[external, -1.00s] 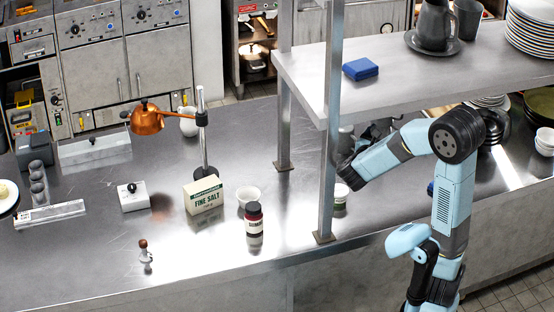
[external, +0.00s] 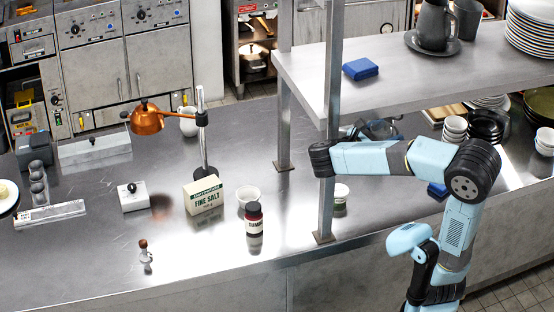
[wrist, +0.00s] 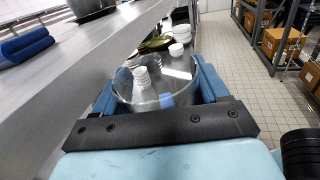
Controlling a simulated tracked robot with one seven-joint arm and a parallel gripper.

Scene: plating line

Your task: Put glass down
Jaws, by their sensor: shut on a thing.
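The glass (wrist: 126,88) is a clear, wide tumbler in the middle of the wrist view. White bowls show through it. My gripper (wrist: 158,90) is shut on it, with a blue finger on either side. In the external view my gripper (external: 376,130) is beneath the edge of the steel shelf, behind my forearm and near the shelf post. The glass is hard to make out there. I cannot tell how far the glass is above the counter (external: 300,215).
The shelf (external: 410,75) overhangs my gripper, and its post (external: 329,190) stands by my wrist. A small white-lidded tub (external: 341,194) is below my forearm. White bowls (external: 455,128) and black bowls (external: 486,125) stand at the right. A salt box (external: 203,196) is further left.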

